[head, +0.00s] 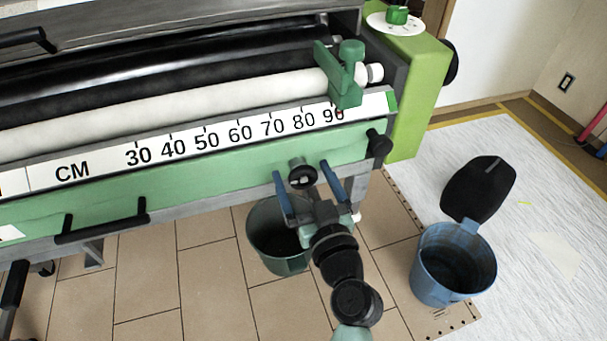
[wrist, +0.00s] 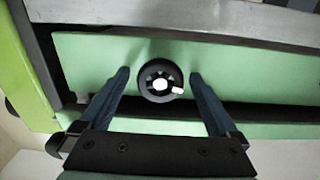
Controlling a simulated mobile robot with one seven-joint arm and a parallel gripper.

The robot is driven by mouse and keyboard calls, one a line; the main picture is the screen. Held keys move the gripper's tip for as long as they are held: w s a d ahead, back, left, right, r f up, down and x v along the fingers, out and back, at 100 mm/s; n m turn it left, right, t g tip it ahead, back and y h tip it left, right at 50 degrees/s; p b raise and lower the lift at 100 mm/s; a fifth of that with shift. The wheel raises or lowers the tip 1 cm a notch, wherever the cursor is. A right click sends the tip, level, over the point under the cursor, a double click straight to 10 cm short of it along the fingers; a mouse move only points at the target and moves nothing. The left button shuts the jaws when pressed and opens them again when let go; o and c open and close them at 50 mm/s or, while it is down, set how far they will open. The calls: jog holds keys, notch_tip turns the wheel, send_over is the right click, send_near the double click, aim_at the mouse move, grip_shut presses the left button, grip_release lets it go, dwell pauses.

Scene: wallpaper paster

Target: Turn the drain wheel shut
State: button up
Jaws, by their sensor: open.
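The drain wheel is a small black spoked handwheel (head: 302,174) on the lower green front of the pasting machine, below the ruler's right part. In the wrist view the wheel (wrist: 161,82) faces me, with a pale centre and a small light knob at its lower right. My gripper (head: 306,180) is open, its two blue fingers pointing at the machine. In the wrist view the gripper's fingertips (wrist: 159,74) lie left and right of the wheel with a gap on each side. I cannot tell whether the fingertips reach the wheel's depth.
A dark green bucket (head: 262,236) stands on the floor below the wheel, partly behind my arm. A blue bucket (head: 425,282) stands to the right, with a black object (head: 477,188) behind it. A black knob (head: 379,143) sticks out right of the wheel. A black handle (head: 100,222) is at left.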

jog(key=shift+w+a, duration=0.1)
jog(key=shift+w, duration=0.05)
jog(key=shift+c, duration=0.2)
jog(key=c, duration=1.3)
